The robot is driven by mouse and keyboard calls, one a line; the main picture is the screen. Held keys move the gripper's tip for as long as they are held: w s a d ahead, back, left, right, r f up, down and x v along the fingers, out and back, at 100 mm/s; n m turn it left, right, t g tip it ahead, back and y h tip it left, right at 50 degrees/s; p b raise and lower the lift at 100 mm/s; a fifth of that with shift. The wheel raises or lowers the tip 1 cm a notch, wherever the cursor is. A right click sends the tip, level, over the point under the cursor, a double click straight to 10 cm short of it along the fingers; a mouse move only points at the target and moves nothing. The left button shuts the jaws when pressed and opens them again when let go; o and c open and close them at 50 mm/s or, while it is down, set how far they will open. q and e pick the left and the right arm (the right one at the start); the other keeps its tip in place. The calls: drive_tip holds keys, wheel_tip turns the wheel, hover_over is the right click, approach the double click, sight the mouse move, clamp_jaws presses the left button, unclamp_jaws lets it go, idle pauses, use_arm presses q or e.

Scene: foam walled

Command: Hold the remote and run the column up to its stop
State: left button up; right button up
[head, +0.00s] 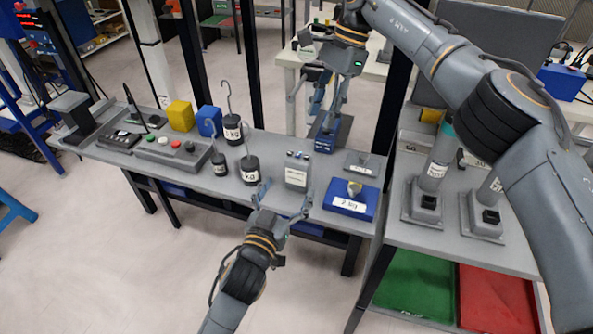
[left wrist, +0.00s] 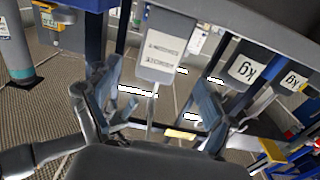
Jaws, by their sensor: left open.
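The remote (head: 297,172) is a small grey box with a white label and dark buttons on top, standing at the front of the grey bench. In the left wrist view the remote (left wrist: 162,48) shows upside down, beyond and between the fingers. My left gripper (head: 285,194) is open in front of the bench, its fingers spread to either side of the remote and apart from it. Its two fingers also show in the left wrist view (left wrist: 160,100). My right gripper (head: 329,118) points down above a blue labelled block (head: 326,145); I cannot tell whether it grips anything. I cannot single out the column.
Black hooked weights (head: 249,168) stand left of the remote, and a blue 2 kg plate (head: 350,200) lies to its right. Behind is a grey labelled plate (head: 362,164). A control box (head: 173,153) and yellow cube (head: 180,116) are farther left. Floor in front is open.

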sight(296, 174)
use_arm(q)
drive_tip(key=x, duration=0.7)
drive_tip(key=shift+w+d, duration=0.1)
drive_tip(key=shift+w, duration=0.2)
drive_tip(key=c, duration=1.4)
drive_tip(key=shift+o, duration=0.2)
use_arm(e)
clamp_jaws()
